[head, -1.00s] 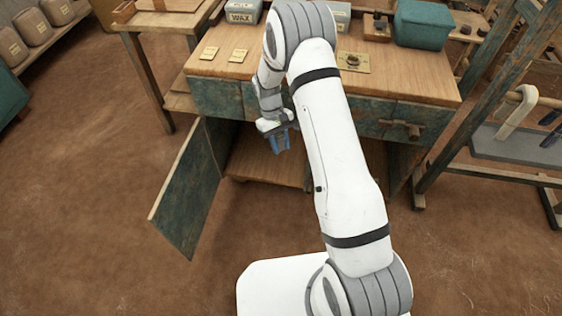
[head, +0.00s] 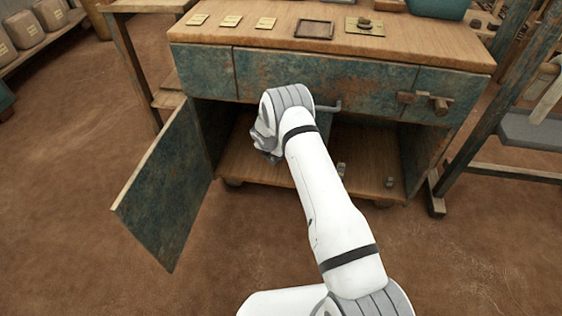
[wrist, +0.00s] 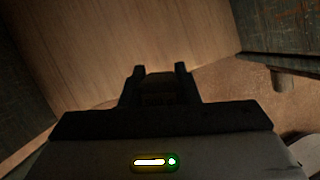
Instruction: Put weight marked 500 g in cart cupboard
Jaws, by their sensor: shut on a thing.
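The cart (head: 330,75) has a worn teal body and a wooden top. Its cupboard (head: 235,170) is open at the front, with the door (head: 170,185) swung out to the left. My gripper (head: 270,157) is inside the opening, over the left part of the wooden cupboard floor, partly hidden by my arm. In the wrist view my gripper (wrist: 160,72) is shut on a small dark thing (wrist: 158,96) between the fingers. It is too dark to read any mark, so I cannot tell whether it is the 500 g weight.
A tray (head: 314,29), several labels and a brass plate (head: 352,27) lie on top. A wooden frame (head: 490,110) stands close at the right.

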